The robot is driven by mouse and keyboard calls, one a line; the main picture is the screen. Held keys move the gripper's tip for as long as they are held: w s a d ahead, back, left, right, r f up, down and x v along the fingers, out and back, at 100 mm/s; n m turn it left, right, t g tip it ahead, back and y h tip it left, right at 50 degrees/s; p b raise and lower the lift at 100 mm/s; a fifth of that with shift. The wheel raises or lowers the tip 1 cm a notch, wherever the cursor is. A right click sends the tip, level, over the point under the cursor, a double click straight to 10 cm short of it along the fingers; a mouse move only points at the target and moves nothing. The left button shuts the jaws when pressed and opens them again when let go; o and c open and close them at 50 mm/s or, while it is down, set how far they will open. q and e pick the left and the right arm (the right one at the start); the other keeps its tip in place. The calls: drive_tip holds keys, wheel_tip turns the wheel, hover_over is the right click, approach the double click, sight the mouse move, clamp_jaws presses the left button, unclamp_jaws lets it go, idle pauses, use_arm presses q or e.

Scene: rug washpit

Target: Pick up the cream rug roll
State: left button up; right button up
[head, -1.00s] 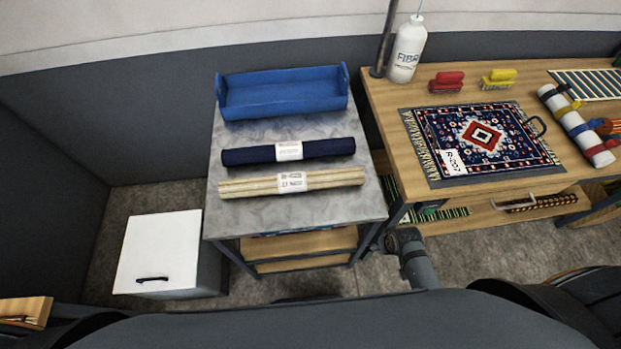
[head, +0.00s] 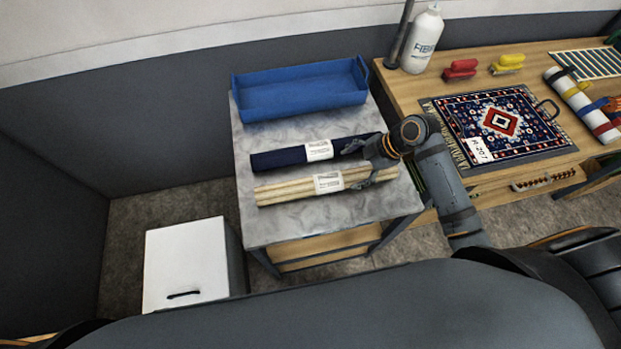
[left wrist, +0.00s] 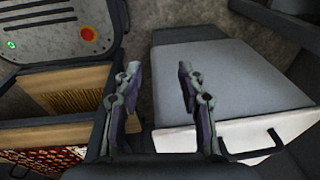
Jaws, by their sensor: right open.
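The cream rug roll (head: 290,190) lies across the grey table top, with a white label around its middle. The navy rug roll (head: 280,159) lies parallel just behind it, also with a white label. My right gripper (head: 354,166) is open at the right ends of the rolls. One finger is by the navy roll's end and the other overlaps the cream roll's right end, partly hiding it; I cannot tell if it touches. My left gripper (left wrist: 159,72) is open and empty in the left wrist view, away from the rolls.
A blue tray (head: 300,92) stands at the table's back. A white cabinet (head: 185,260) stands on the floor at left. The wooden bench (head: 405,92) at right holds a patterned rug (head: 500,122), a white bottle (head: 424,42) and brushes. The grey table's front strip (head: 320,220) is clear.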

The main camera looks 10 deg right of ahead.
sight(332, 180)
drive_tip(key=shift+w+a+r, duration=0.1)
drive_tip(key=shift+w+a, duration=0.05)
drive_tip(key=shift+a, duration=0.05)
drive_tip(key=x, duration=0.4)
drive_tip(key=shift+f+p, duration=0.4)
drive_tip(key=shift+f, duration=0.05)
drive_tip(key=shift+a+f, duration=0.1)
drive_tip(key=shift+f, duration=0.05)
drive_tip(key=shift+a, duration=0.2)
drive_tip(key=p+x, duration=0.1)
drive_tip(key=x, duration=0.1)
drive_tip(key=p+x, duration=0.1)
drive_tip(key=x, duration=0.1)
drive_tip(key=shift+a+f, duration=0.2)
drive_tip(key=shift+f, duration=0.15)
drive_tip(key=c, duration=0.5)
use_arm(q)
drive_tip(key=r, duration=0.1)
drive_tip(key=d+r, duration=0.1)
drive_tip(key=shift+s+r, duration=0.25)
drive_tip(key=shift+r, duration=0.1)
use_arm(e)
drive_tip(key=c, duration=1.2)
